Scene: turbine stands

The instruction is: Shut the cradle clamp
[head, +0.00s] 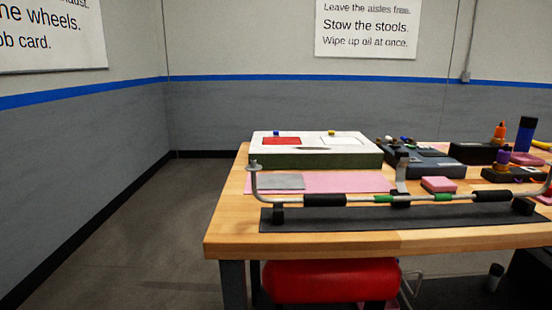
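A bent metal tube (350,199) with black sleeves and green bands lies across low black supports on a dark base plate (330,221) near the table's front edge. Around its middle is a small black block that looks like the cradle (400,202). A grey metal strip with a dark upper end, which looks like the cradle clamp (402,172), stands upright behind the tube there and seems open. The finer parts of the clamp are too small to tell. Neither of my grippers is in view.
The wooden table (228,220) carries a white-topped box (290,153) at the back, a pink mat (340,182) behind the tube, and a pink block (438,184). Dark trays and bottles crowd the right. A red stool (330,281) stands under the front edge. The floor at left is clear.

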